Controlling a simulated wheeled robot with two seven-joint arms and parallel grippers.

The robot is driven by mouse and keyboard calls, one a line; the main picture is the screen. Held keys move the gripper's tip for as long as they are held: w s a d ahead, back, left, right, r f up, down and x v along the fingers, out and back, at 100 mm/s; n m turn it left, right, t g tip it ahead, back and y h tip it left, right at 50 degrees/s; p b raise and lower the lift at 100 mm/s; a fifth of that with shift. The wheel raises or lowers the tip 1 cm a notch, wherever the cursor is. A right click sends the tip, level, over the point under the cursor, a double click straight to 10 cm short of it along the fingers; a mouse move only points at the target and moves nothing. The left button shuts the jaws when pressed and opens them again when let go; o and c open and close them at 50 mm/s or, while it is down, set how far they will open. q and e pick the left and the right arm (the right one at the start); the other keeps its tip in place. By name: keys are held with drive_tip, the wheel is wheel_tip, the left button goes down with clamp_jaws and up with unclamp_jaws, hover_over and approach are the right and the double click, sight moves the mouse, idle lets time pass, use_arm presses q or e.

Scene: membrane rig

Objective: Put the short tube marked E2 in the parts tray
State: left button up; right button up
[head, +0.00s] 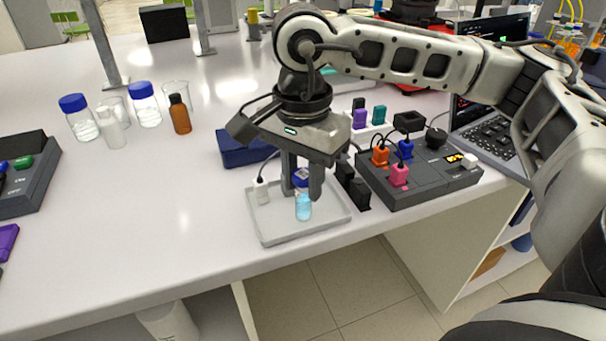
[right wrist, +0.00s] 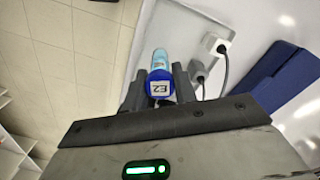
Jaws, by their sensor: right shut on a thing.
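The short tube marked E2 (head: 303,208) has light-blue contents and a blue cap. In the right wrist view its cap (right wrist: 160,88) faces the camera, with the E2 label readable. My right gripper (head: 302,188) is shut on it, with a finger on each side of the cap; the fingers also show in the right wrist view (right wrist: 159,82). The tube hangs upright over the pale grey parts tray (head: 268,238), inside its rim. I cannot tell whether its bottom touches the tray floor. My left gripper is not in view.
A white plug with a cable (head: 261,190) is at the tray's left side. A dark blue box (head: 240,150) stands behind the tray. Black blocks (head: 357,190) and a grey device with coloured plugs (head: 430,185) stand to the right. Bottles (head: 180,115) stand back left. The front table edge is close.

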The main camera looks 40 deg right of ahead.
drive_tip(key=shift+f+b, duration=0.3)
drive_tip(key=shift+b, duration=0.05)
drive_tip(key=o, duration=0.9)
drive_tip(key=shift+r, duration=0.15)
drive_tip(key=shift+o, duration=0.2)
drive_tip(key=shift+r+p, duration=0.15)
drive_tip(key=shift+p, duration=0.15)
drive_tip(key=shift+r, duration=0.3)
wheel_tip(320, 180, up, 12)
drive_tip(key=shift+f+p, duration=0.25)
drive_tip(key=shift+p, duration=0.2)
